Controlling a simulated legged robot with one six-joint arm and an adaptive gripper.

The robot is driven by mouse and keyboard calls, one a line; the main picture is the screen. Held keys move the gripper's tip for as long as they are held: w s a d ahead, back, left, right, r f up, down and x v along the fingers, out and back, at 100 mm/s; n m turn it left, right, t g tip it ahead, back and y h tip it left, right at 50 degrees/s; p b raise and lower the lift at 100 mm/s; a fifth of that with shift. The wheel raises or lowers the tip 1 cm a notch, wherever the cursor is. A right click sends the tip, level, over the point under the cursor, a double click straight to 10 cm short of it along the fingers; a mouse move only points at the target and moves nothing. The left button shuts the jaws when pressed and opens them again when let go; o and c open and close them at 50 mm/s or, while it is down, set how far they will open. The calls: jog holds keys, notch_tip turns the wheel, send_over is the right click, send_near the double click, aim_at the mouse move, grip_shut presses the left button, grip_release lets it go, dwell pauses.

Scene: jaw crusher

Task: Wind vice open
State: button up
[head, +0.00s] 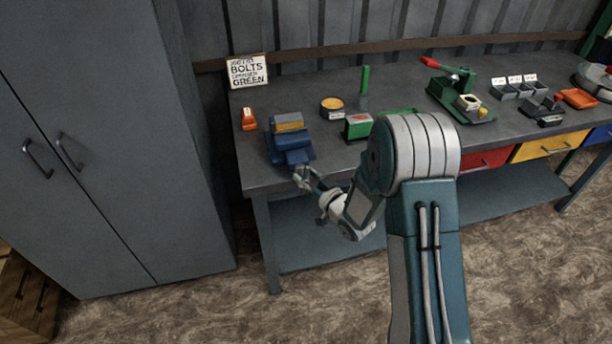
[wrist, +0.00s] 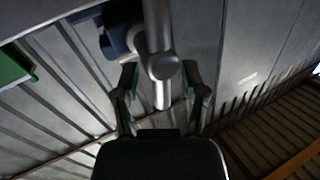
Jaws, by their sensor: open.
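The blue vice (head: 288,151) stands at the left end of the workbench, near its front edge, and part of it shows at the top of the wrist view (wrist: 118,32). My gripper (head: 303,177) is at the front of the vice, just off the bench edge. In the wrist view, the vice's grey metal handle (wrist: 157,30) comes down between my two open fingers. Gaps show on both sides of it, and I cannot see contact. The handle is too small to make out in the head view.
The grey workbench (head: 390,92) runs to the right. A grey cabinet (head: 90,130) stands left.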

jog(key=shift+a, duration=0.15)
jog(key=shift+c, duration=0.2)
grip_shut()
